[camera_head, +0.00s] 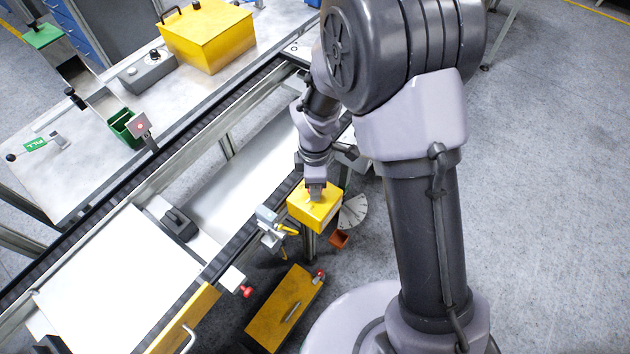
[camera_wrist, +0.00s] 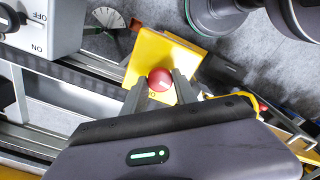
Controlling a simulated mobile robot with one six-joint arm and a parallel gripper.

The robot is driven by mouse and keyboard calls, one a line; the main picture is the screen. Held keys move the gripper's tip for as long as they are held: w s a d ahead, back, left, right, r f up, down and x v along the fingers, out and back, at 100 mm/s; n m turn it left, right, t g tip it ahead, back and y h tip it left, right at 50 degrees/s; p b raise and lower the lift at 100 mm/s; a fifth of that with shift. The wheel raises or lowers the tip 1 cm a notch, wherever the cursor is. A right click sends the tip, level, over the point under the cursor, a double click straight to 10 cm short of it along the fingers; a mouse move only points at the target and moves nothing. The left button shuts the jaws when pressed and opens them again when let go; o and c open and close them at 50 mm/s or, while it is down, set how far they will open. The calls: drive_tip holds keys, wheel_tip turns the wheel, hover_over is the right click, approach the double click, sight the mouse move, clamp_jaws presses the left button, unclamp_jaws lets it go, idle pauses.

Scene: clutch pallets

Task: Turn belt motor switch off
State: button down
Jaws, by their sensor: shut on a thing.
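A yellow switch box (camera_head: 312,214) stands beside the conveyor, under my gripper (camera_head: 316,192). In the wrist view the yellow box (camera_wrist: 150,52) carries a round red knob (camera_wrist: 160,79) with a pale mark on its face. A letter or two of a label show beside it, partly hidden. My gripper (camera_wrist: 161,86) has one finger on each side of the red knob and is shut on it. In the head view the knob is hidden by the gripper.
A grey-white box (camera_wrist: 40,28) with a dark dial marked OFF and ON stands nearby. The conveyor belt (camera_head: 190,145) runs diagonally past. A white dial plate (camera_head: 353,211), an orange-red cup (camera_head: 339,239) and a yellow cabinet (camera_head: 284,308) are close. Floor at right is clear.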

drive_tip(key=shift+r+n, duration=0.1)
drive_tip(key=shift+n, duration=0.8)
drive_tip(key=c, duration=1)
unclamp_jaws()
drive_tip(key=shift+o, duration=0.2)
wheel_tip(320, 180, up, 17)
drive_tip(key=p, duration=0.5)
drive_tip(key=shift+r, duration=0.2)
